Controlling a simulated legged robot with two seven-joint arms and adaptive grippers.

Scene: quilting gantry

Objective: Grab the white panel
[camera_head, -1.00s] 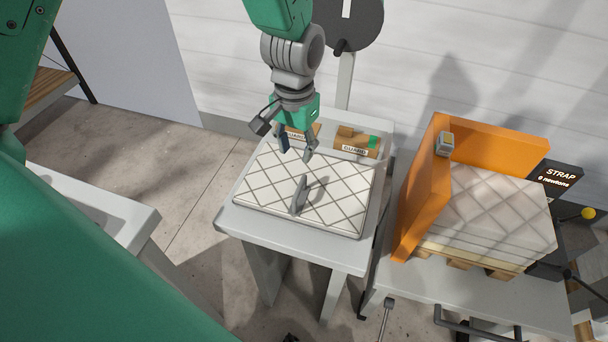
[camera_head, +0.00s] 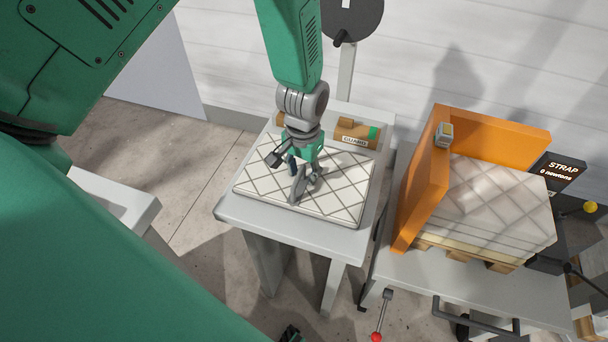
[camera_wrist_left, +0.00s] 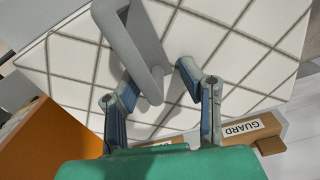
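The white panel (camera_head: 342,203) is a flat quilted slab with a dark diamond grid. It lies on a pale grey table (camera_head: 290,230), and it also shows in the left wrist view (camera_wrist_left: 235,55). A grey upright handle (camera_head: 298,186) stands on it, seen close in the left wrist view (camera_wrist_left: 140,48). My left gripper (camera_head: 306,178) is low over the panel at the handle. In the left wrist view its fingers (camera_wrist_left: 158,74) are apart, one on each side of the handle, with a gap on the right side.
Cardboard pieces, one labelled GUARD (camera_head: 357,134), lie behind the panel. To the right, an orange corner fence (camera_head: 424,190) borders a stack of quilted panels (camera_head: 500,205) on a pallet. A STRAP display (camera_head: 560,172) reads 0 newtons. A red-knobbed lever (camera_head: 377,336) stands in front.

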